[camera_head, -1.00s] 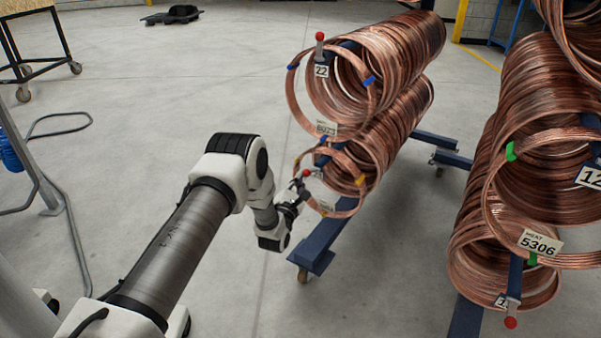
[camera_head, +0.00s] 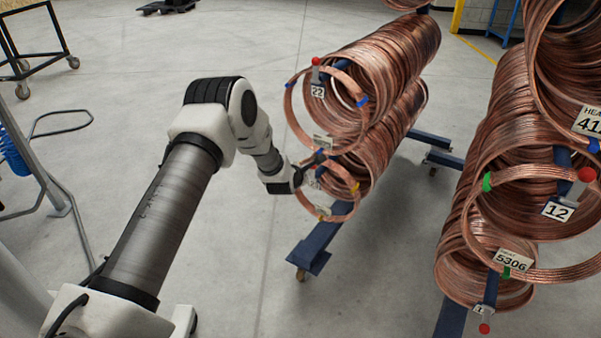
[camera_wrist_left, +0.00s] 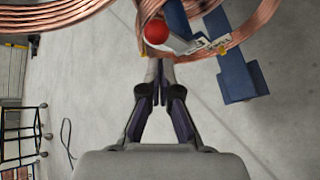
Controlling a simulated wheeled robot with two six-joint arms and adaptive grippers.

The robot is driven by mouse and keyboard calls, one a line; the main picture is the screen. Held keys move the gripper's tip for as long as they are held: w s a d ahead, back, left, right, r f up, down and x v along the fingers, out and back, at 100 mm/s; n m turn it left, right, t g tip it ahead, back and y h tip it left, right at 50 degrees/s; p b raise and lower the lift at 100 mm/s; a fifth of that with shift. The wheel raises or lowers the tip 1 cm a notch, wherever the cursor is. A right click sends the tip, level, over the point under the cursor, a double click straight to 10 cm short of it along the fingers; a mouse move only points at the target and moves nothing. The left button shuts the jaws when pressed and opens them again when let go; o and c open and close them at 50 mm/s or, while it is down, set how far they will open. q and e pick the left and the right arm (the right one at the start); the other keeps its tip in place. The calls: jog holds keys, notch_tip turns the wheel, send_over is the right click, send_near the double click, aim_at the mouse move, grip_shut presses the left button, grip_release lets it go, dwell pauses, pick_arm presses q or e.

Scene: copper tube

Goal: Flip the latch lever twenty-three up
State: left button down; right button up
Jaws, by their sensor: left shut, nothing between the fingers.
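The latch lever low on the left rack shows in the left wrist view as a red ball knob (camera_wrist_left: 156,32) on a pale stem, beside a partly seen number plate (camera_wrist_left: 205,45). In the head view my gripper largely hides this lever, and its number cannot be read. My left gripper (camera_wrist_left: 158,65) is shut and empty, its fingertips close to the knob in the picture; contact cannot be told. In the head view the left gripper (camera_head: 314,161) is at the front of the lower copper coil (camera_head: 345,207). My right gripper is not in view.
Above is lever 22 (camera_head: 316,68), its red knob up, on the upper coil (camera_head: 385,60). The right rack has lever 12 (camera_head: 582,182) and a low lever (camera_head: 487,315) with its knob hanging down. The blue rack foot (camera_head: 318,248) juts forward. Floor between racks is clear.

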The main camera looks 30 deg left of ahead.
pick_arm(q)
jog(key=shift+r+p, duration=0.3)
jog(key=shift+r, duration=0.35)
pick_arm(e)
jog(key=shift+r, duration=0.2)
